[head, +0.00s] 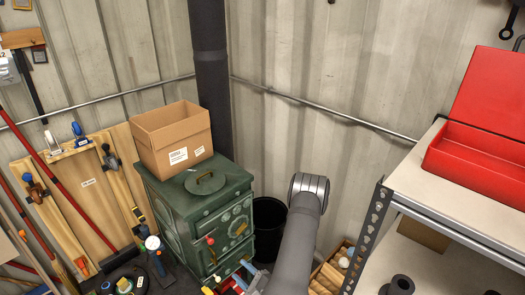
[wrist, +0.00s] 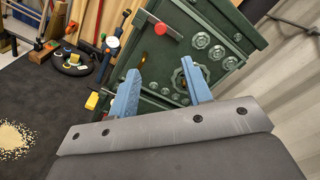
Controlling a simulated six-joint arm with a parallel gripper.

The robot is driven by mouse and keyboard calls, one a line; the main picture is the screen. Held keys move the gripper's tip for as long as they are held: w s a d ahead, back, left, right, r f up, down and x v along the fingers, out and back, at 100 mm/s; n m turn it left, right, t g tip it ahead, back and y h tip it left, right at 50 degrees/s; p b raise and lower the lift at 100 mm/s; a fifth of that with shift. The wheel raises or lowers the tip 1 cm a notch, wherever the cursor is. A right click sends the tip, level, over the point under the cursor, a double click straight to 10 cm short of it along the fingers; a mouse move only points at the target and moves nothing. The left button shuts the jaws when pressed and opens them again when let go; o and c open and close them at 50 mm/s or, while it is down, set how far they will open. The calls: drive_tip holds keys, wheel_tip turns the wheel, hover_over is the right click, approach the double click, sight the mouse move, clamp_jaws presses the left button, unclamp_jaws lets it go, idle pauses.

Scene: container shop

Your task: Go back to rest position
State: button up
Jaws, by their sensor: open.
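My gripper (wrist: 163,92) shows in the wrist view with its two blue fingers spread apart and nothing between them. It points toward the front of a green stove (wrist: 205,50), which fills the upper middle of that view. I cannot tell the exact gap between the fingers and the stove front.
An open cardboard box (head: 172,138) sits on the stove. A black bin (head: 268,222) stands right of it. A shelf (head: 415,185) with an open red toolbox (head: 480,160) is at the right. Wooden boards and tools lean at the left. Pale grains (wrist: 12,138) lie on the dark floor.

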drive_tip(key=x, duration=1.1)
idle(1.0)
